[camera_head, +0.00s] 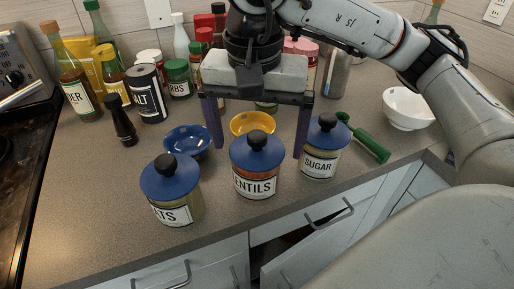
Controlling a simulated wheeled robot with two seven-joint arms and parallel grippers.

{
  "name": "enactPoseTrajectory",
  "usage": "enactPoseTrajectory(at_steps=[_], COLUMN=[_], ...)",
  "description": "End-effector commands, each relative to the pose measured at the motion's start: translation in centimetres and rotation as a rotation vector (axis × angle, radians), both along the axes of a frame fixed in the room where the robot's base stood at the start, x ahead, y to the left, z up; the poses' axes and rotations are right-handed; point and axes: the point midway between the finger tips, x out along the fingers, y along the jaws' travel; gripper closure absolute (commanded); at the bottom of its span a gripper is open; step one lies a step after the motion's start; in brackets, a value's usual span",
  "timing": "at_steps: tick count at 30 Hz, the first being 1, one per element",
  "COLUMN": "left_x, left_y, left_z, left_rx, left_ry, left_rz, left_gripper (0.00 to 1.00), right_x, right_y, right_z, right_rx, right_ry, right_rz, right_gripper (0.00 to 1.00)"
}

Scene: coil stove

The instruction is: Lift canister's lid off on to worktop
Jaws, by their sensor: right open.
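Three canisters with blue lids and black knobs stand along the front of the worktop (105,195). The oats canister (176,211), its label partly cut off, has its lid (168,182) on. The lentils canister (256,184) in the middle has its lid (250,158) on. The sugar canister (320,163) on the right has its lid (328,142) on. My right gripper (257,150) is open and empty, fingers pointing down. Its fingers appear on either side behind the lentils canister, the right one close to the sugar canister. My left gripper is not in view.
A blue bowl (187,141) and a yellow bowl (252,123) sit behind the canisters. A green-handled utensil (370,146) lies right of sugar. A white bowl (407,108) is further right. Bottles and jars crowd the back. The front-left worktop is clear. A drawer (307,217) is below.

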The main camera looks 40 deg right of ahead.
Motion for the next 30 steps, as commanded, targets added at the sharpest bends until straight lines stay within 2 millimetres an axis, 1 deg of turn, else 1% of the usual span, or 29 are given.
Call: enactPoseTrajectory(at_steps=[4,5,12,19,23,26,30], left_x=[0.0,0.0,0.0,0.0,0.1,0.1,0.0], left_y=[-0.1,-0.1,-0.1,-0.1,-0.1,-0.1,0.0], left_z=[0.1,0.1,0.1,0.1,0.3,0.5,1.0], left_rx=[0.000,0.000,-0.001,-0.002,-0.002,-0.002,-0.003], left_ry=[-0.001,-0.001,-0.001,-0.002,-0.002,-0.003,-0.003], left_rz=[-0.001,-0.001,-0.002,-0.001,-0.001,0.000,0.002], left_gripper=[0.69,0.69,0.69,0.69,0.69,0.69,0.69], right_x=[0.0,0.0,0.0,0.0,0.1,0.1,0.1], right_y=[0.0,0.0,0.0,0.0,0.0,0.0,0.0], right_z=[0.1,0.1,0.1,0.1,0.7,1.6,3.9], right_rx=[0.001,0.001,0.001,0.001,0.001,0.001,0.001], right_ry=[-0.001,-0.001,-0.001,-0.001,-0.002,-0.005,-0.007], right_rz=[0.000,0.000,0.000,-0.001,-0.001,-0.002,-0.001], right_gripper=[0.04,0.08,0.48,0.49,0.49,0.49,0.49])
